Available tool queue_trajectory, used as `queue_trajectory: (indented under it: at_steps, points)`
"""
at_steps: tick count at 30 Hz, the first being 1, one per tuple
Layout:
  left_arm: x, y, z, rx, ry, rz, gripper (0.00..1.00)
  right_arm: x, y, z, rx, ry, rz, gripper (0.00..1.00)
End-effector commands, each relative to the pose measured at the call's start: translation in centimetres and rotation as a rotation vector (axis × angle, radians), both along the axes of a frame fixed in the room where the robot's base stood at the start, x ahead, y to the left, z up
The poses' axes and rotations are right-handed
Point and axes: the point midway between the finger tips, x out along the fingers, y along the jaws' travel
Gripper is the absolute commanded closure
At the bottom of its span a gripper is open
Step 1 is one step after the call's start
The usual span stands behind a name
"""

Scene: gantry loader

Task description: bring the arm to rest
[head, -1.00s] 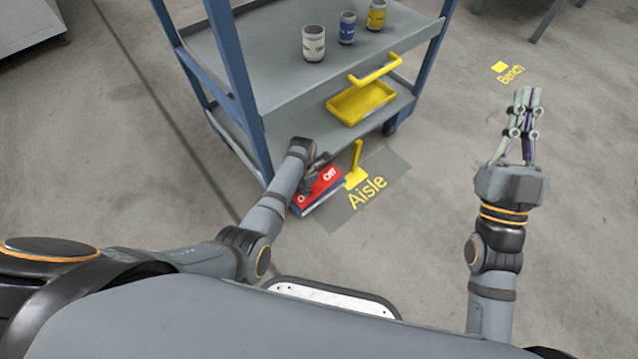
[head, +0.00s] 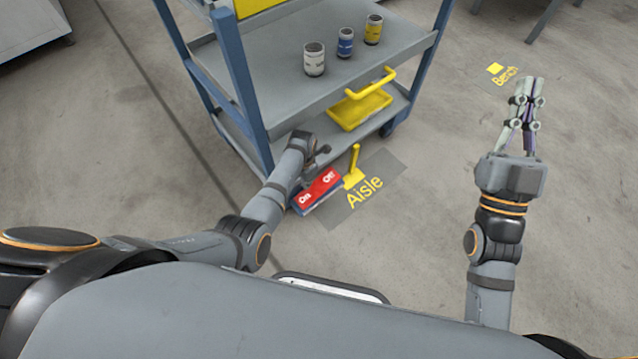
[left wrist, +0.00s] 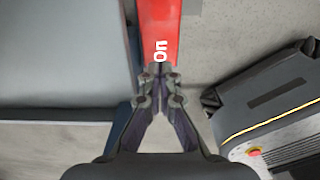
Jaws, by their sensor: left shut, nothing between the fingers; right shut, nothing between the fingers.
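My left gripper (left wrist: 160,74) is shut and empty in the left wrist view, its fingertips pointing at the edge of a red panel (left wrist: 159,25) beside the word "On". In the head view this red panel (head: 321,186), marked "On" and "Off", lies low beside the cart. My left arm's end (head: 300,148) hangs just above and left of it, and its fingertips are mostly hidden there. I cannot tell whether they touch the panel.
A blue-posted grey cart (head: 285,75) stands close to my left arm. An upright yellow piece (head: 354,168) stands beside the red panel. Floor at right is free.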

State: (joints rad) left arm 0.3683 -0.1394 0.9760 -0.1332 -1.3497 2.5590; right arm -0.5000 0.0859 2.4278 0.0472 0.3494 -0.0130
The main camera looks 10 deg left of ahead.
Motion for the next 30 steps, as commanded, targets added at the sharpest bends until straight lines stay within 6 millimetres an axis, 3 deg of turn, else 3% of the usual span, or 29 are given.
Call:
queue_trajectory:
  at_steps: [12, 16, 19, 23, 27, 30]
  points:
    - [-0.1, 0.1, -0.2, -0.001, -0.001, -0.006, 1.00, 0.1, 0.0, -0.2, 0.000, 0.006, 0.000, 1.00]
    - [-1.4, 0.8, -0.9, -0.007, -0.022, -0.131, 1.00, 1.2, -0.1, -2.8, 0.002, 0.112, -0.002, 1.00]
    - [-3.9, 1.9, -1.9, -0.010, -0.066, -0.374, 1.00, 2.8, -0.2, -7.7, 0.004, 0.311, -0.006, 1.00]
    - [-7.7, 3.5, -2.1, 0.016, -0.144, -0.775, 1.00, 3.6, -0.2, -16.1, 0.007, 0.623, -0.004, 1.00]
    - [-12.2, 4.9, -0.7, 0.094, -0.223, -1.257, 1.00, 1.7, 0.0, -25.9, 0.009, 0.986, 0.005, 1.00]
    - [-14.7, 5.4, 0.8, 0.161, -0.263, -1.544, 1.00, -0.7, 0.2, -31.2, 0.007, 1.193, 0.014, 1.00]
